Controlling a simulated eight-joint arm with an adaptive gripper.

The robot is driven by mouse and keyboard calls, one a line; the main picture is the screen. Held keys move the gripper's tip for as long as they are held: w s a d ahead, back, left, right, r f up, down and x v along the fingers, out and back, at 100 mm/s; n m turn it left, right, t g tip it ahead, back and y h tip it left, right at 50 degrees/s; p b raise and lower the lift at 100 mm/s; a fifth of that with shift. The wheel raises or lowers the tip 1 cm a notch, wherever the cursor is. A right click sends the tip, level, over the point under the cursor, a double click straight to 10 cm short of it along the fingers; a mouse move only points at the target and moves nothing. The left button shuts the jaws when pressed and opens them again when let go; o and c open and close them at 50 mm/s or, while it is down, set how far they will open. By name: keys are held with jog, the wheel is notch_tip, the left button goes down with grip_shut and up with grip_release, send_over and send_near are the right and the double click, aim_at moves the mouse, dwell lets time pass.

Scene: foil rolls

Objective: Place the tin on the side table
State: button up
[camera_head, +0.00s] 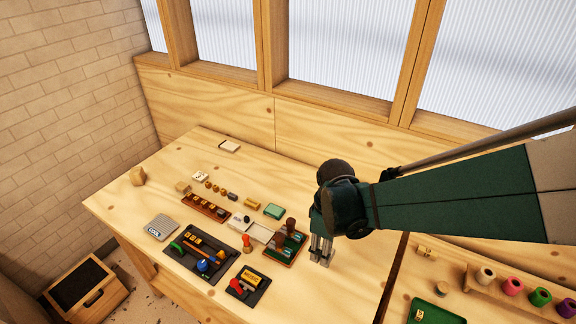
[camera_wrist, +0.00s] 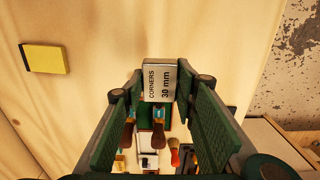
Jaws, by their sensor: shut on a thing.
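The tin (camera_wrist: 160,82) is a small pale box with a dark-edged label reading "CORNERS 30 mm". In the wrist view it sits between the two green-padded fingers of my gripper (camera_wrist: 160,92), which is shut on it. In the head view my gripper (camera_head: 321,258) points down over the right part of the wooden workbench (camera_head: 345,290), just right of a green tray with stamps (camera_head: 290,246). The tin cannot be made out there, and I cannot tell how far it is above the wood. A second wooden surface (camera_head: 400,308) stands at the right; I cannot tell if it is the side table.
Several stamps, blocks and trays crowd the workbench's middle, including a dark tool tray (camera_head: 200,255) and a red-handled stamp on a dark pad (camera_head: 240,287). Colored spools (camera_head: 512,286) and a green tray (camera_head: 435,312) occupy the right surface.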

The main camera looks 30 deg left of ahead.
jog(key=shift+f, duration=0.1)
send_over(321, 273)
jog(key=shift+s+f, duration=0.1)
jog(key=shift+f, duration=2.75)
jog(key=shift+f, duration=0.1)
jog(key=shift+f+b, duration=0.3)
jog(key=shift+f, duration=1.65)
jog(key=shift+f, duration=0.2)
jog(key=o, duration=0.9)
jog(key=shift+o, duration=0.2)
jog(key=shift+r, duration=0.25)
